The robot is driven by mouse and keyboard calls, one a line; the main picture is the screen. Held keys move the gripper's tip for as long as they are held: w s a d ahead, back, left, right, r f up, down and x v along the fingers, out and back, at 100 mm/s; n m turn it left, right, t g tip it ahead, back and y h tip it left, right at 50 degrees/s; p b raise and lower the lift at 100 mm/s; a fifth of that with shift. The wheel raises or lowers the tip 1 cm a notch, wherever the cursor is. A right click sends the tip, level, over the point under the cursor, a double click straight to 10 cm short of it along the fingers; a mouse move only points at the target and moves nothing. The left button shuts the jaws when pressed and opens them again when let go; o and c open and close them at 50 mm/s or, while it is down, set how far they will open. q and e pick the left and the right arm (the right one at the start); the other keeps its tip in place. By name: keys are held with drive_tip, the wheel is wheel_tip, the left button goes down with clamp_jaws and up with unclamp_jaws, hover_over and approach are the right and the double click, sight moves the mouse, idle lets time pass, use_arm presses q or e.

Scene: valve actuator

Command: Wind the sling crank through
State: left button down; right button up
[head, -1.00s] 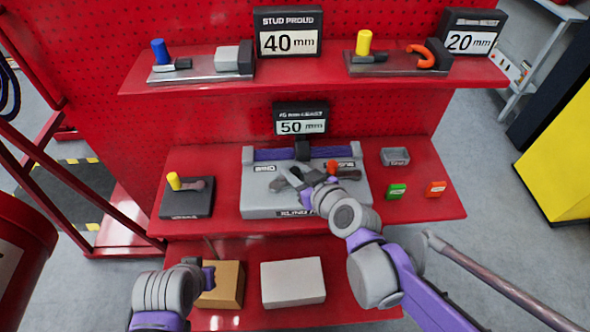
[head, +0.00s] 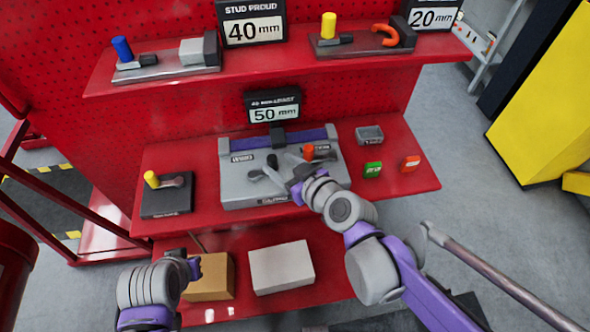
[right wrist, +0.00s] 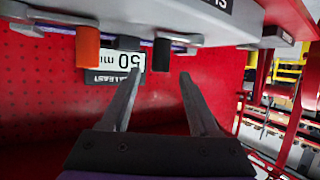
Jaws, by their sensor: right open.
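The sling unit is a grey box (head: 240,188) with a purple strap (head: 298,136) along its back, on the middle red shelf. An orange-red knob (head: 308,152) stands on its right part; it also shows in the right wrist view (right wrist: 87,47). A black knob (right wrist: 161,52) lies just beyond my right fingertips, in line with the gap. My right gripper (head: 277,169) is over the box's middle, open; its two fingers (right wrist: 160,80) are apart with nothing between them. My left gripper (head: 192,268) is low at the left by a cardboard box; its fingers are unclear.
A "50 mm" sign (head: 274,107) stands behind the unit. A black block with a yellow knob (head: 151,179) is to its left; a grey tray (head: 369,134), a green tag (head: 372,169) and an orange tag (head: 410,163) are right. A cardboard box (head: 214,282) and white box (head: 282,267) sit below.

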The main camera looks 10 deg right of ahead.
use_arm(q)
drive_tip(key=r+p, duration=0.1)
drive_tip(key=w+r, duration=0.1)
drive_tip(key=r, duration=0.1)
drive_tip(key=shift+w+p, duration=0.1)
drive_tip(key=shift+p, duration=0.25)
use_arm(e)
drive_tip(key=v, duration=0.6)
drive_tip(key=shift+s, duration=0.15)
drive_tip(key=shift+d+r, duration=0.1)
drive_tip(key=shift+r, duration=0.05)
